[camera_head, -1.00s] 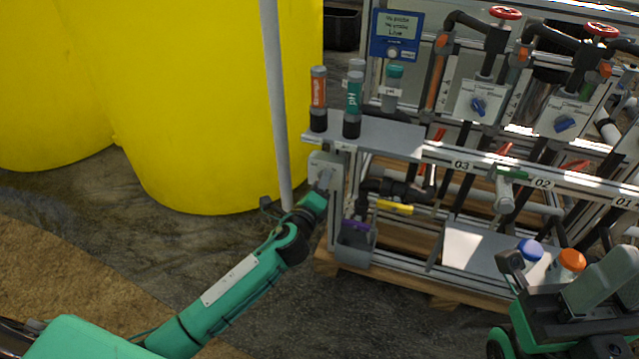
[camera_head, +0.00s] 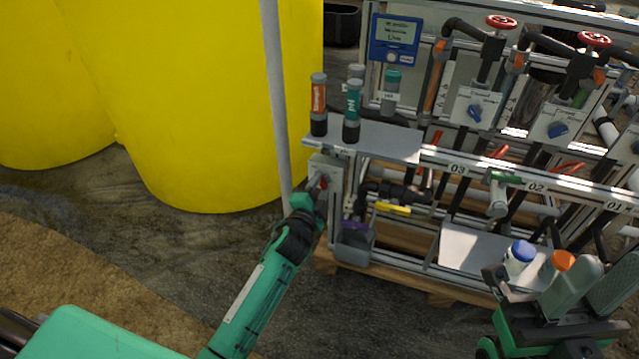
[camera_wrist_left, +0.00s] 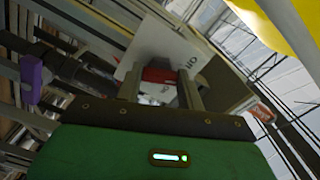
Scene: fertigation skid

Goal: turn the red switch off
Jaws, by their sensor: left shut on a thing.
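The red switch (camera_head: 323,183) is on a grey box (camera_head: 327,166) at the left end of the skid frame. My left gripper (camera_head: 318,185) is at it, its fingers reaching to the box face. In the left wrist view the red switch (camera_wrist_left: 158,75) shows between the two fingers (camera_wrist_left: 160,88), in front of a pale plate (camera_wrist_left: 150,50) with lettering. The left gripper is shut on the switch; its fingers partly hide it, so its exact setting is unclear.
A grey upright pole (camera_head: 275,100) and a large yellow tank (camera_head: 210,110) stand close left of the box. Probe tubes (camera_head: 352,110) stand on the shelf above. A yellow-handled valve (camera_head: 393,208) and a grey cup (camera_head: 354,245) are nearby. Floor in front is clear.

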